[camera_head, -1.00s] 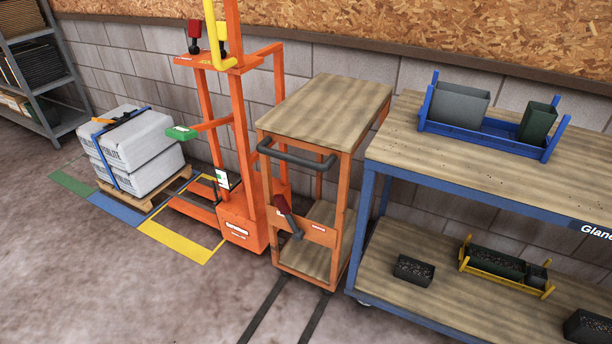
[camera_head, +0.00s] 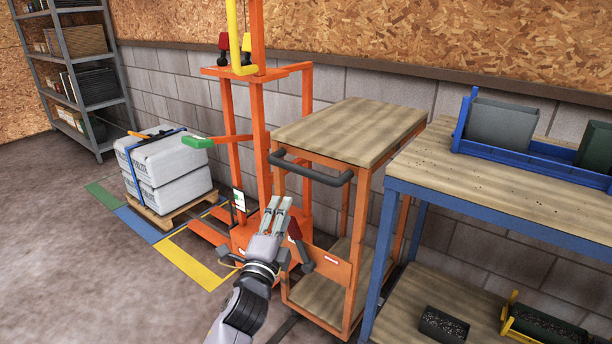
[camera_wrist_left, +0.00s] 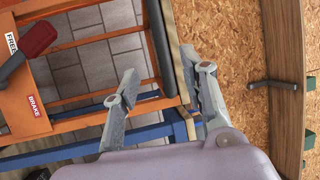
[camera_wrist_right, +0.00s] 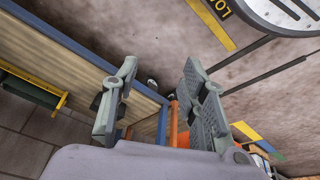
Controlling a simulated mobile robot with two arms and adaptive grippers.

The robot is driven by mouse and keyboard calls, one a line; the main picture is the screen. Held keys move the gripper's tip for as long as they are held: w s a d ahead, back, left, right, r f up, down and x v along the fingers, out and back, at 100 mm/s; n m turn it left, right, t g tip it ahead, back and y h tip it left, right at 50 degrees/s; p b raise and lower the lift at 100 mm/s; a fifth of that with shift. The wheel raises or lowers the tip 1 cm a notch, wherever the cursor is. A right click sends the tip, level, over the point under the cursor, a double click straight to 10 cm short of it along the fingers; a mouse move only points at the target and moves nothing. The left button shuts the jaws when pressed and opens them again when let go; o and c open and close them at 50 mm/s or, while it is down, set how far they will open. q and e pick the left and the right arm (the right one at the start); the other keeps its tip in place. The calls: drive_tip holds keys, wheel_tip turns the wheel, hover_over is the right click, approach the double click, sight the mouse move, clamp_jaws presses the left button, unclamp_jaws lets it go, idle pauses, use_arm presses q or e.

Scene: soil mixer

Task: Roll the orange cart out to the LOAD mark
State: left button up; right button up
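The orange cart (camera_head: 334,262) stands in the middle of the head view, with a wooden top, a lower shelf and a dark push handle (camera_head: 312,170). Its red-knobbed lever (camera_head: 295,229) is partly behind my left gripper (camera_head: 279,203), which is in front of the cart, below the handle. In the left wrist view the lever's red knob (camera_wrist_left: 36,40) is beside the FREE label, with the BRAKE label (camera_wrist_left: 36,106) farther along. My left gripper is open and empty. My right gripper (camera_wrist_right: 158,88) is open and empty. A yellow mark, its lettering partly cut off (camera_wrist_right: 212,22), lies on the floor.
An orange lifting frame (camera_head: 256,150) stands left of the cart, and a blue-framed bench (camera_head: 480,190) close on its right. Bags (camera_head: 168,165) sit on a pallet at left. Dark floor rails run out from the cart. Open floor (camera_head: 90,270) lies at the front left.

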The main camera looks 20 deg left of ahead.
use_arm(q)
drive_tip(key=b, duration=0.1)
approach(298, 171)
drive_tip(key=w, duration=0.4)
drive_tip(key=shift+w+r, duration=0.15)
drive_tip(key=shift+w, duration=0.1)
drive_tip(key=w, duration=0.3)
drive_tip(key=w+b, duration=0.1)
drive_tip(key=w, duration=0.1)
drive_tip(key=shift+w+a+r, duration=0.1)
drive_tip(key=shift+a+r, duration=0.1)
drive_tip(key=shift+r, duration=0.2)
drive_tip(key=shift+w+r, duration=0.2)
drive_tip(key=shift+w, duration=0.45)
use_arm(e)
drive_tip(key=shift+v, duration=1.2)
use_arm(q)
drive_tip(key=shift+c, duration=0.6)
use_arm(e)
drive_tip(key=shift+s, duration=0.2)
use_arm(q)
clamp_jaws()
